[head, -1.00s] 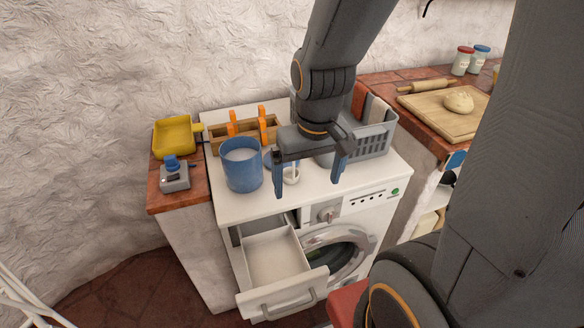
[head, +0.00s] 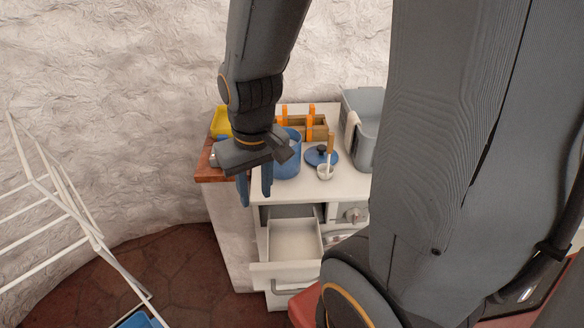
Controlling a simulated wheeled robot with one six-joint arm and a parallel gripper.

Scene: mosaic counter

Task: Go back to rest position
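My gripper (head: 256,188) hangs, fingers down, at the front left corner of the washing machine in the head view. Its two blue fingers stand apart with nothing visible between them. The white washing machine (head: 345,185) stands behind and to its right, with its detergent drawer (head: 296,238) pulled out. The blue container (head: 287,163) on top is partly hidden behind my gripper. A small white cup (head: 325,172) with a stick-like handle in it stands to the right, in front of a blue lid (head: 329,156).
A wooden box (head: 319,131) with orange-handled things and a grey basket (head: 364,125) stand at the back of the machine. A yellow dustpan-like thing (head: 219,122) is partly hidden. A white drying rack (head: 62,205) stands at the left. Floor (head: 185,265) shows between them.

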